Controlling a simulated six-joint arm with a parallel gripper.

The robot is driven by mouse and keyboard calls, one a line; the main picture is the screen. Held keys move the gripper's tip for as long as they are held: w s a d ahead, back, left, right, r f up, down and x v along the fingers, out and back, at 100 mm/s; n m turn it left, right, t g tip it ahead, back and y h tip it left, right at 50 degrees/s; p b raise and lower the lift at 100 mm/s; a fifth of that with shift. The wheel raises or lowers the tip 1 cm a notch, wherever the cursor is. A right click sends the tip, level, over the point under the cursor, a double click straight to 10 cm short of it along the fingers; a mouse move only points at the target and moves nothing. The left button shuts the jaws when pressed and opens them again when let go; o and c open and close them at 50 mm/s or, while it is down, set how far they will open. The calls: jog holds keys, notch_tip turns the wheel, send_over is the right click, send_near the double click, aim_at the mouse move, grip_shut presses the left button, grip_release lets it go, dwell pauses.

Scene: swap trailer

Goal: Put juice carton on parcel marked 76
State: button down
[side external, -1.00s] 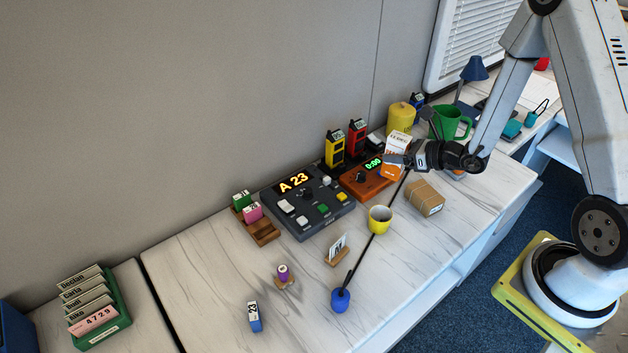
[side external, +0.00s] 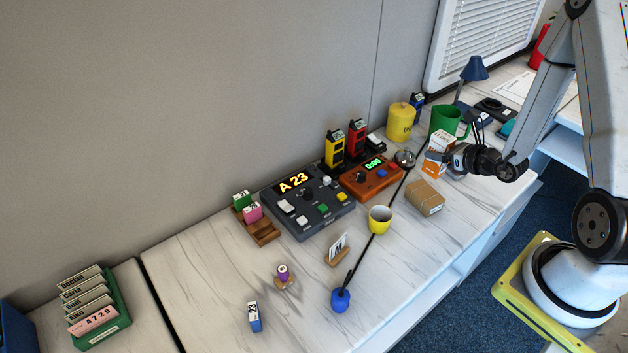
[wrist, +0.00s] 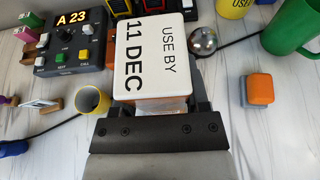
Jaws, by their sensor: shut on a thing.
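The juice carton (side external: 440,150), white above and orange below, is in my gripper (side external: 446,158) and stays upright. In the wrist view the carton's white top (wrist: 155,45) reads "USE BY 11 DEC" and lies between the fingers of my gripper (wrist: 165,100). In the side view the carton is to the right of the bell and behind the brown parcel (side external: 425,198), slightly right of it. Whether its base touches the table is hard to tell. I cannot read a number on the parcel. The parcel does not show in the wrist view.
A green mug (side external: 443,121) stands close behind the carton. A silver bell (side external: 405,158) is to its left. A yellow cup (side external: 380,219) stands left of the parcel. An orange block (wrist: 260,88) lies right of the carton in the wrist view. Table right of the parcel is clear.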

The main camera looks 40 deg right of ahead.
aim_at(441, 175)
jog(key=shift+f, duration=1.75)
jog(key=shift+f, duration=1.8)
jog(key=shift+f, duration=0.15)
jog(key=shift+c, duration=0.4)
grip_release()
jog(key=shift+s+r, duration=0.1)
jog(key=shift+r, duration=0.1)
jog(key=shift+v, duration=3.7)
